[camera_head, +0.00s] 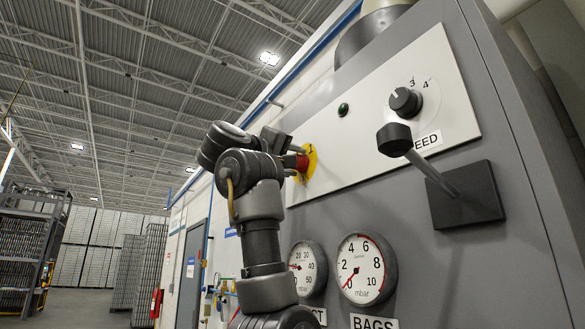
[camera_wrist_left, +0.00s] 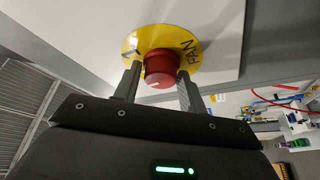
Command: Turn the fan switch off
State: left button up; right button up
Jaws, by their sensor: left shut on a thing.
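The fan switch is a red knob (camera_head: 302,163) on a round yellow plate (camera_head: 311,160), mounted on the white strip of the machine's panel. In the left wrist view the red knob (camera_wrist_left: 160,70) sits between my fingers, and the yellow plate (camera_wrist_left: 150,48) behind it bears the word FAN. My left gripper (camera_head: 296,160) is at the knob, with its fingers shut on it from both sides. In the left wrist view the left gripper (camera_wrist_left: 158,84) shows one finger on each side of the knob. The right gripper is not in view.
A black speed dial (camera_head: 405,101), a green button (camera_head: 343,110) and a lever with a black knob (camera_head: 394,139) stand right of the switch. The lever juts out from the panel. Two pressure gauges (camera_head: 366,270) are below. Open floor and racks (camera_head: 30,245) lie at the left.

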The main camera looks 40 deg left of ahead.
pick_arm(q)
jog(key=shift+r+n+g+y+b, duration=0.15)
jog(key=shift+n+g, duration=0.3)
jog(key=shift+n, duration=0.85)
jog(key=shift+f+n+g+y+b, duration=0.15)
jog(key=shift+n+g, duration=0.35)
jog(key=shift+n, duration=0.8)
jog(key=shift+r+n+g+y+b, duration=0.15)
jog(key=shift+n+g, duration=0.3)
jog(key=shift+n, duration=0.85)
jog(key=o, duration=0.8)
jog(key=shift+o, duration=0.2)
